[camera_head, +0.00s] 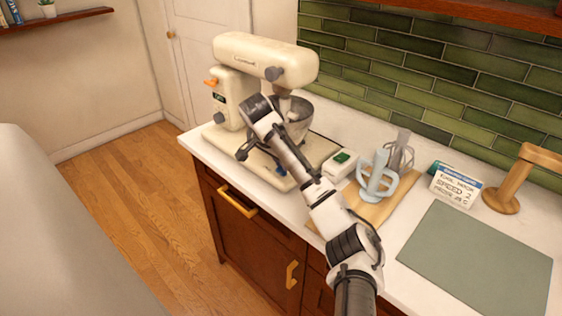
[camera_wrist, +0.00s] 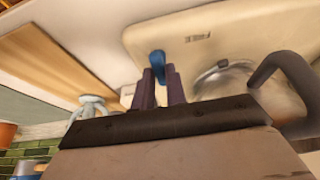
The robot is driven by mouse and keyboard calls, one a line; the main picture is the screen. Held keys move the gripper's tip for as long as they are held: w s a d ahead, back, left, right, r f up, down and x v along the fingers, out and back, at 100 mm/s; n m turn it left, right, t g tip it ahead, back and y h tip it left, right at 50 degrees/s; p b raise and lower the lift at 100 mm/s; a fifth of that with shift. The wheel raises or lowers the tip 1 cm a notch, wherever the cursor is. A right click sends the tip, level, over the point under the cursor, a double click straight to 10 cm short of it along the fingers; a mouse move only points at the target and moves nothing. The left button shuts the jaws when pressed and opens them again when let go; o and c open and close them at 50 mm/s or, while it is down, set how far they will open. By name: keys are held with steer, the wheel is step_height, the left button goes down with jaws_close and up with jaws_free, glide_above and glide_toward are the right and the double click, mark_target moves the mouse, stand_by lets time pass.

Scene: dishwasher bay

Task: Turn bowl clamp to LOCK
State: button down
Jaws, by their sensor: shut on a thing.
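The cream stand mixer (camera_head: 262,62) stands on the counter, with a metal bowl (camera_head: 297,118) under its head. The bowl also shows in the wrist view (camera_wrist: 225,82). A small blue clamp lever (camera_head: 281,171) sits at the mixer base. In the wrist view the blue clamp lever (camera_wrist: 157,62) is between the two dark fingers of my gripper (camera_wrist: 158,80), which is shut on it. In the head view my forearm and wrist cover most of my gripper. The lock marking cannot be read.
The bowl's dark handle (camera_wrist: 290,75) curves close to the right of my gripper.

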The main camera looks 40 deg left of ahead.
steer(key=c, duration=1.4)
jaws_free()
steer(key=shift+c, duration=0.2)
steer(key=v, duration=1.3)
steer(key=shift+r+b, duration=0.4)
steer(key=shift+b, duration=0.05)
steer(key=shift+s, duration=0.1)
